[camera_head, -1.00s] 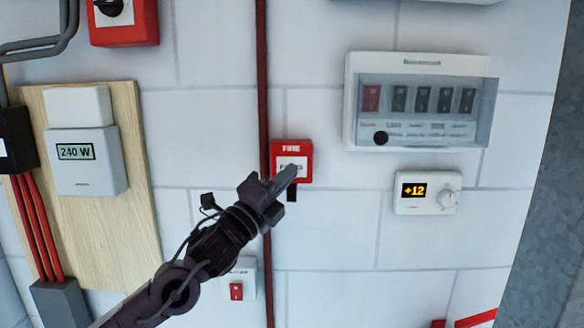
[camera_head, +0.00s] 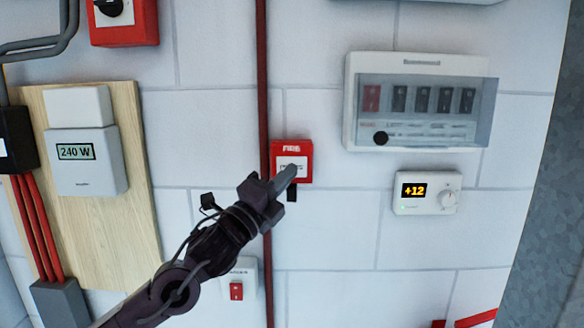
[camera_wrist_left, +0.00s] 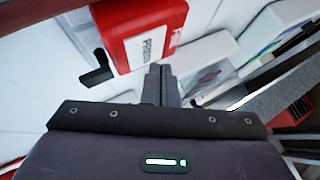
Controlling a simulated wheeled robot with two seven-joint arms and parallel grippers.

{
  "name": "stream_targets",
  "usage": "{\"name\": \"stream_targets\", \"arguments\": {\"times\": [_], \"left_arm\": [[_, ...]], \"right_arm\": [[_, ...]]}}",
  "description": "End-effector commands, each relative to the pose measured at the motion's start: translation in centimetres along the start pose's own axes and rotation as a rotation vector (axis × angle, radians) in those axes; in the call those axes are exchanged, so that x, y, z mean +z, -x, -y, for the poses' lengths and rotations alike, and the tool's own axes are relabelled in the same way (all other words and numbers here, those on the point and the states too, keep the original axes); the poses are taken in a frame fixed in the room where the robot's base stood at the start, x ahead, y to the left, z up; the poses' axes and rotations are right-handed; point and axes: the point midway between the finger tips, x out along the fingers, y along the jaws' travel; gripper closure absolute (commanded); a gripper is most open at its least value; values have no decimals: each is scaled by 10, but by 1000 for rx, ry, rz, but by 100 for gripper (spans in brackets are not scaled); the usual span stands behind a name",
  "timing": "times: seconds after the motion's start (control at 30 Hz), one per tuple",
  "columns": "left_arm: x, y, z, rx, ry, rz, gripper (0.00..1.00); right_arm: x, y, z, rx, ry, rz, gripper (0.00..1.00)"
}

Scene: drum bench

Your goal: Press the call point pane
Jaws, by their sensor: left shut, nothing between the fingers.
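The red fire call point (camera_head: 305,149) is on the white block wall, right beside a dark red vertical pipe. Its white pane (camera_head: 284,162) is in the middle of its face, partly covered by my fingers. My left gripper (camera_head: 290,172) is shut and empty, with its fingertips in front of the lower pane; I cannot tell whether they touch it. In the left wrist view the call point (camera_wrist_left: 140,32) is tilted, just beyond the shut fingers (camera_wrist_left: 160,75). A black tab (camera_head: 291,194) hangs below the call point. My right gripper is not in view.
A breaker panel (camera_head: 418,65) and a thermostat (camera_head: 428,207) reading +12 are to the right. A 240 W meter (camera_head: 88,175) on a wooden board is to the left. A small red switch (camera_head: 236,291) is below, beside my arm. Bare wall surrounds the call point's right side.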

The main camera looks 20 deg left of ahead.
Motion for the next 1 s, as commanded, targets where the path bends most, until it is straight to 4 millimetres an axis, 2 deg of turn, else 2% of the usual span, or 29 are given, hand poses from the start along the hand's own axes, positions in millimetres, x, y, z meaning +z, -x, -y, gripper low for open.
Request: {"name": "stream_targets", "arguments": {"times": [1.0], "left_arm": [[5,-6,-4,0,0,0,100]], "right_arm": [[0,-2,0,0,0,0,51]]}}
